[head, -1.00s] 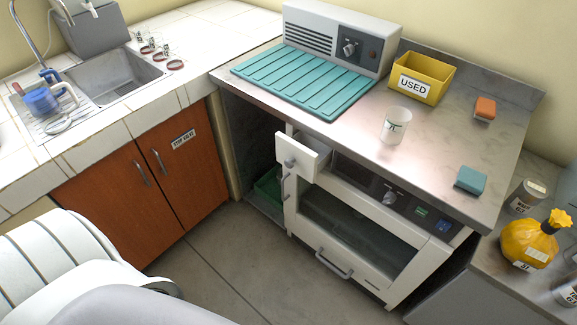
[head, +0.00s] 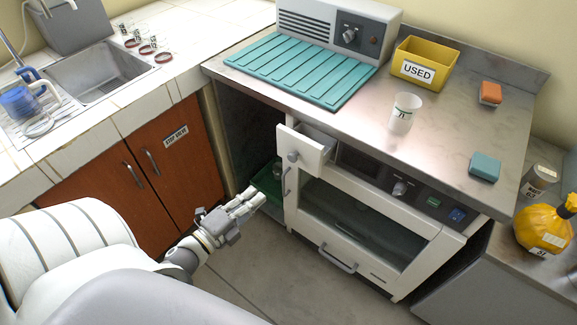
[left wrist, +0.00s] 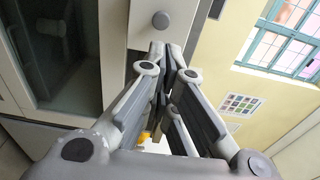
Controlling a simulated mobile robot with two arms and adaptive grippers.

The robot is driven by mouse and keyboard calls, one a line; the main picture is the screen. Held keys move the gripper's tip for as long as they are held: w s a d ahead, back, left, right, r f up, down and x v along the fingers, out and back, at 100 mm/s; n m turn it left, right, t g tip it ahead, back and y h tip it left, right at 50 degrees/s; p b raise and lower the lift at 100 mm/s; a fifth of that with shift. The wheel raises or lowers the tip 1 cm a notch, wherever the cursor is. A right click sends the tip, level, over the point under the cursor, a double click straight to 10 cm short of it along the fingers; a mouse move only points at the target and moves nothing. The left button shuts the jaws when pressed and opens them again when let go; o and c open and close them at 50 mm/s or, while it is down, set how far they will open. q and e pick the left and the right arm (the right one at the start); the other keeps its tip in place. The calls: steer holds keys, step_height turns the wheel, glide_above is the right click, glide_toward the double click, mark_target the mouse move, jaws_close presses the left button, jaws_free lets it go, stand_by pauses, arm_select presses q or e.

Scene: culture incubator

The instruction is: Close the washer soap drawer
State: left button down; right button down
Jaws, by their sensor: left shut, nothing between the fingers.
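The white washer (head: 290,215) stands under the metal counter, with a dark glass door in its front. Its small soap drawer (head: 303,150) is pulled out at the upper left, with a round grey knob on its front. My left gripper (head: 258,194) is shut and empty, below and left of the drawer in the head view, apart from it. In the left wrist view the shut fingertips (left wrist: 166,47) point towards the drawer front (left wrist: 150,32) and its knob (left wrist: 160,19). I cannot tell from that view how wide the gap is. My right gripper is not in view.
A green tray (head: 268,187) sits in the open bay left of the washer. A handle (head: 338,259) juts from the washer's lower front. A wooden cabinet (head: 175,165) with handles stands at the left. The floor before the washer is clear.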

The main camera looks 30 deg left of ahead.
arm_select(q)
steer(key=p, duration=0.2)
glide_toward(299, 153)
steer(key=w, duration=0.2)
steer(key=w+d, duration=0.1)
steer(key=w, duration=0.1)
steer(key=shift+d+f, duration=0.15)
steer(key=shift+d, duration=0.05)
steer(key=w, duration=0.2)
steer(key=w+b, duration=0.1)
steer(key=w, duration=0.2)
steer(key=w+b, duration=0.1)
steer(key=w, duration=0.1)
steer(key=shift+w+d+f, duration=0.1)
steer(key=shift+w+d, duration=0.05)
steer(key=shift+d, duration=0.1)
steer(key=shift+w, duration=0.15)
steer(key=shift+r, duration=0.35)
steer(key=shift+a, duration=0.1)
